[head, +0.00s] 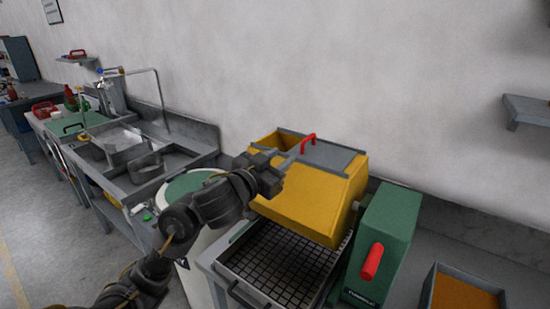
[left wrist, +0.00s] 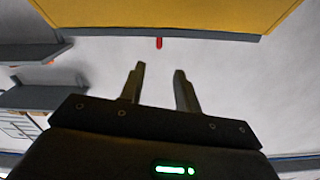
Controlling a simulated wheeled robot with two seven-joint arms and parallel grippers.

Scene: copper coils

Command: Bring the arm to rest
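My left arm comes in from the lower left in the head view, and its left gripper (head: 292,157) is raised in front of the yellow machine (head: 305,195), near its grey lid (head: 332,155) with a red handle (head: 308,140). In the left wrist view the two fingers of the left gripper (left wrist: 160,82) stand apart with nothing between them. The yellow machine (left wrist: 170,14) and its red handle (left wrist: 159,43) show beyond the fingertips there. My right gripper is in neither view.
A black mesh tray (head: 280,262) lies below the yellow machine. A green box with a red handle (head: 388,240) stands to its right, then a bin with orange contents (head: 462,292). A sink bench (head: 140,165) is at the left. A wall shelf (head: 527,112) juts out at the right.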

